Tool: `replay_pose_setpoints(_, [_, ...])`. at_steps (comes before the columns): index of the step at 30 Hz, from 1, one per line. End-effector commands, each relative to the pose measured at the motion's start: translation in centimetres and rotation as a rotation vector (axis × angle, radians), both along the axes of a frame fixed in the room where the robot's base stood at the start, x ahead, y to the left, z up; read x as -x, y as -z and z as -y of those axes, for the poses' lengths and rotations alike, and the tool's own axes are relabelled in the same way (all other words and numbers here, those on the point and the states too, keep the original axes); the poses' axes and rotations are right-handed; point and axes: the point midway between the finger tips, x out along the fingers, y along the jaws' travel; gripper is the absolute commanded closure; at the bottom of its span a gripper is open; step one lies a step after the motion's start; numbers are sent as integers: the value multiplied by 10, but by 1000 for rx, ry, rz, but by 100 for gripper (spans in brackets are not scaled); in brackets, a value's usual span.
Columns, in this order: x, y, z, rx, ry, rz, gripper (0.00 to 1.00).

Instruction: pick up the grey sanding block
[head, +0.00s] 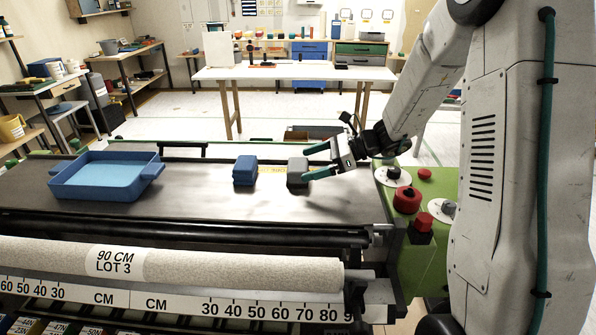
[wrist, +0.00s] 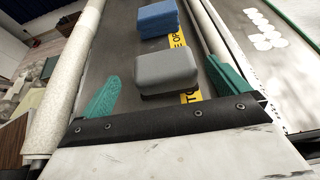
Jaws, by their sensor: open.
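The grey sanding block (head: 297,172) lies on the dark bed of the pasting machine, right of a blue block. My gripper (head: 312,161) reaches in from the right, and its green fingers are open around or just above the grey block. In the wrist view the grey block (wrist: 166,70) lies ahead, between the lines of the two green fingers (wrist: 165,88), with space on both sides. I cannot tell whether a finger touches it.
The blue block (head: 245,170) sits close to the left of the grey one, and also shows beyond it in the wrist view (wrist: 157,19). A blue tray (head: 107,190) stands at the left of the bed. A wallpaper roll (head: 200,264) runs along the front. Red buttons (head: 407,199) are at the right.

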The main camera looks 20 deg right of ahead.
Motion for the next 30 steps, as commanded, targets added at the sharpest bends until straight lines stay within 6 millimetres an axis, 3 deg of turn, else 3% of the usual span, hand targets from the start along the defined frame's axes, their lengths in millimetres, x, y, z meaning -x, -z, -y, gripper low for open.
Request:
replay_pose_setpoints(15, [-26, 22, -51, 2, -3, 1, 0])
replay_pose_setpoints(21, [-27, 23, -52, 2, 0, 2, 0])
replay_pose_setpoints(22, [-27, 23, -52, 2, 0, 2, 3])
replay_pose_setpoints(27, [-27, 23, -52, 2, 0, 3, 49])
replay_pose_setpoints(30, [-27, 22, -52, 2, 0, 3, 49])
